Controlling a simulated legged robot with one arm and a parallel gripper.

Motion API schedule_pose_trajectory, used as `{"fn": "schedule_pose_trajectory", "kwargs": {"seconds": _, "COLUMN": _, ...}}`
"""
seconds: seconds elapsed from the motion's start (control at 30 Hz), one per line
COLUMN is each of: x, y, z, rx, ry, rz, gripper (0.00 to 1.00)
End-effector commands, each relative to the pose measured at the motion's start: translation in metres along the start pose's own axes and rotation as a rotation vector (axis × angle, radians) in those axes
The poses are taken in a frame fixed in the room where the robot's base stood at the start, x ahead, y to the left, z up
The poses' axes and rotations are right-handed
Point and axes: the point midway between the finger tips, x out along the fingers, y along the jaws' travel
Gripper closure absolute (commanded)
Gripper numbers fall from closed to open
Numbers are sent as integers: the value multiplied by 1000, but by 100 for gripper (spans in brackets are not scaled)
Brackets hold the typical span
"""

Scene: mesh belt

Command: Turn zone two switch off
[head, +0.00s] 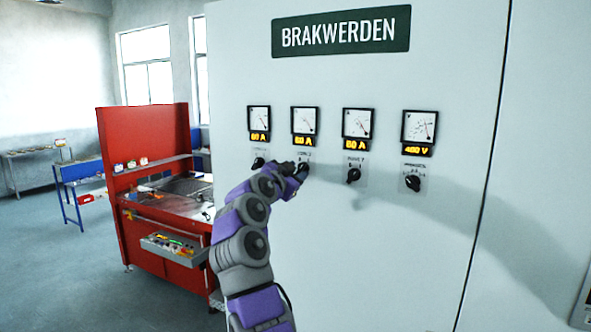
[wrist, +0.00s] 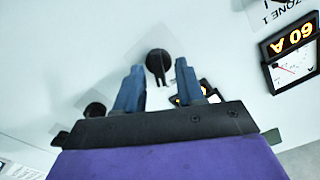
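The zone two switch is a black rotary knob (head: 304,168) under the second gauge from the left on the pale panel, partly hidden by my gripper in the head view. The knob also shows in the wrist view (wrist: 158,62), its handle pointing down in that picture. My gripper (head: 295,174) is at this knob. In the wrist view my gripper (wrist: 158,72) is open, one blue finger on each side of the knob, with gaps visible between them.
The zone one knob (head: 258,163), third knob (head: 353,176) and fourth knob (head: 412,183) are nearby on the panel (head: 420,260). Gauges with lit displays sit above them. A red workbench (head: 150,125) stands behind my arm at left. Open floor lies at far left.

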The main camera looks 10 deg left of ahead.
Motion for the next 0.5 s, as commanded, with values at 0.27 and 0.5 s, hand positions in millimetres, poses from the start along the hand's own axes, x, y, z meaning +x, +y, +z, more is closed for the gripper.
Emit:
{"fn": "schedule_pose_trajectory", "kwargs": {"seconds": 0.27, "x": 9, "y": 1, "z": 1, "rx": 0, "ry": -2, "rz": 1, "gripper": 62}}
{"fn": "schedule_pose_trajectory", "kwargs": {"seconds": 0.5, "x": 9, "y": 1, "z": 1, "rx": 0, "ry": -2, "rz": 1, "gripper": 66}}
